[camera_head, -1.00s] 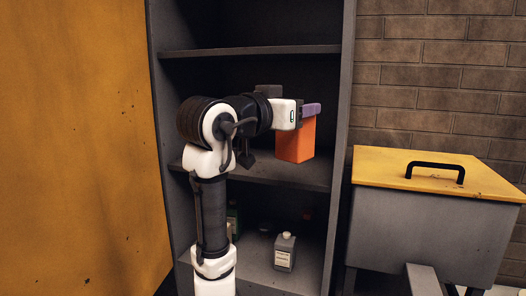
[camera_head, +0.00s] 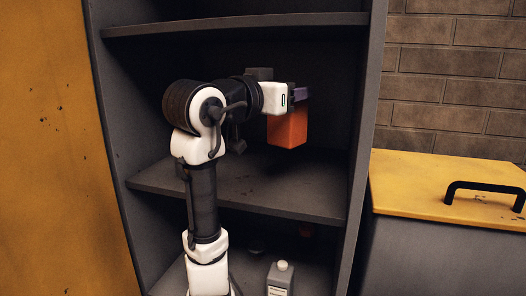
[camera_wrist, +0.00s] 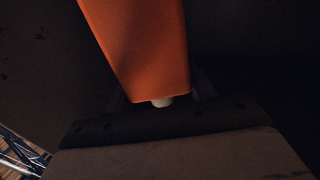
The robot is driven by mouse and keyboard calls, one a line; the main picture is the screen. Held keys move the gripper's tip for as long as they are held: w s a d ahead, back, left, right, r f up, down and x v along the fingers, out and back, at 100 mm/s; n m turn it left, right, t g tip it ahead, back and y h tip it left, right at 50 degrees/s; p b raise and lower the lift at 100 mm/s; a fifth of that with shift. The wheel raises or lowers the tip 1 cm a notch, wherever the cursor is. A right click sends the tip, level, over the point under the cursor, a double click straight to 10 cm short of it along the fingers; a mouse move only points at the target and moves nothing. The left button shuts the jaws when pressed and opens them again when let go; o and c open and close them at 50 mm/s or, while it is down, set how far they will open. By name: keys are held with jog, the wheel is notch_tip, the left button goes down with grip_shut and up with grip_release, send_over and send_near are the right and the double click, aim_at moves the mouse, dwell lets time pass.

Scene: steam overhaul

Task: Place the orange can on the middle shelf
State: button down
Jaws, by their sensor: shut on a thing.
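The orange can (camera_head: 288,128) is a box-shaped orange container. My gripper (camera_head: 300,94) is shut on its top end, and the can hangs below it inside the cabinet. The can is over the right part of the middle shelf (camera_head: 235,192), with a dark shadow beneath it and what looks like a gap to the shelf. In the wrist view the orange can (camera_wrist: 143,45) fills the upper middle, with a small white cap at its near end. The fingertips are mostly hidden in shadow there.
The middle shelf is otherwise bare. An upper shelf (camera_head: 235,23) is above the arm. A grey bottle (camera_head: 280,279) stands on the lower shelf. The cabinet's right side wall (camera_head: 366,120) is close to the can. A yellow-lidded bin (camera_head: 425,180) stands at right.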

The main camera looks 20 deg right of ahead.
aim_at(278, 141)
notch_tip(278, 141, down, 4)
jog(key=shift+s+r+p, duration=0.1)
jog(key=shift+r+p, duration=0.05)
jog(key=shift+p, duration=0.3)
jog(key=shift+f+p, duration=0.6)
jog(key=shift+f, duration=2.1)
jog(key=shift+f, duration=0.15)
jog(key=c, duration=0.5)
grip_release()
jog(key=shift+b+v, duration=2.5)
jog(key=shift+v, duration=3.55)
